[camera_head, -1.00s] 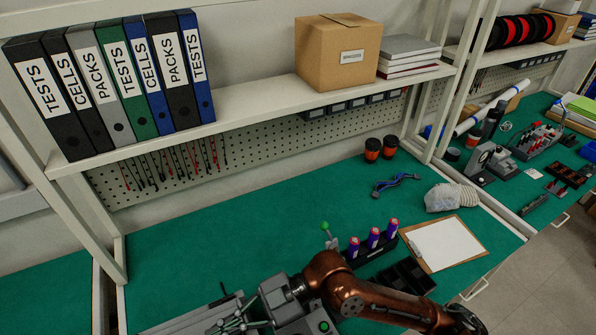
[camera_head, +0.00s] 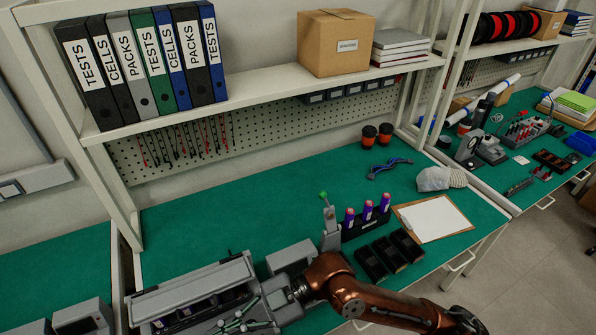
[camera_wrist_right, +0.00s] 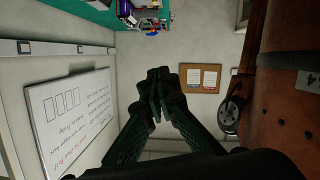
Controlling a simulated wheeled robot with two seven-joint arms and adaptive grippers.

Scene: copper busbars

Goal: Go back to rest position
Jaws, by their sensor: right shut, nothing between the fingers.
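My right arm is copper-coloured and reaches in from the bottom right of the head view, bending left over the front of the bench. My right gripper (camera_wrist_right: 155,88) shows in the wrist view with its dark green fingers together and nothing between them. Behind it are open air and a distant wall. In the head view, a pale linkage with green parts lies at the arm's end near the bottom edge, over a grey fixture; I cannot clearly separate the two. My left gripper is not in the head view.
On the green bench (camera_head: 230,215) stand a grey fixture (camera_head: 195,280), a holder with purple cells (camera_head: 367,210), black bins (camera_head: 388,255) and a clipboard (camera_head: 432,218). Binders (camera_head: 145,60) and a cardboard box (camera_head: 340,45) are on the shelf. The bench's middle is clear.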

